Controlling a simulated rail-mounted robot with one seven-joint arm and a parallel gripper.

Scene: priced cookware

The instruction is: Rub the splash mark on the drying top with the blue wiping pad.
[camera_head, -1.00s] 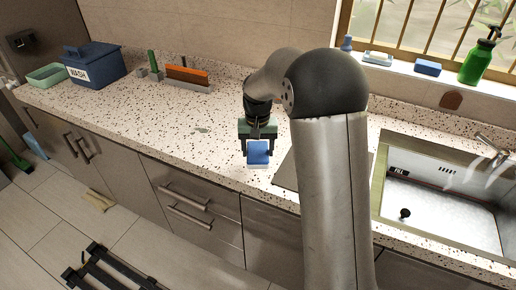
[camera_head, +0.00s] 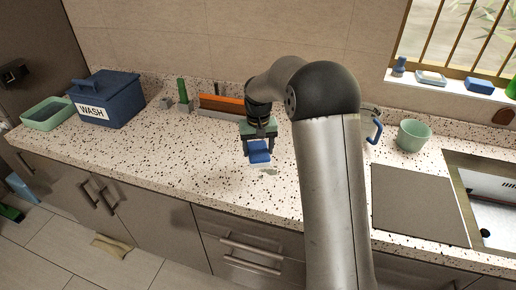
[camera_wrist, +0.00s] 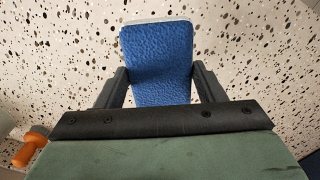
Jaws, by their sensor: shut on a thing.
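My gripper (camera_head: 259,150) is shut on the blue wiping pad (camera_head: 260,156), which hangs between its two fingers just over the speckled worktop. In the wrist view the pad (camera_wrist: 160,60) shows a textured blue face and a pale far edge. My gripper's fingers (camera_wrist: 159,88) press it from both sides. A faint grey-green splash mark (camera_head: 268,172) lies on the worktop (camera_head: 190,155) right by the pad's lower edge, partly hidden. I cannot tell whether the pad touches the surface. The mark does not show clearly in the wrist view.
A blue WASH box (camera_head: 104,98) and green tray (camera_head: 48,113) stand at far left. An orange-topped rack (camera_head: 222,103) is behind my gripper. A grey board (camera_head: 415,205), green cup (camera_head: 413,135) and sink (camera_head: 490,190) lie right. Worktop left of my gripper is clear.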

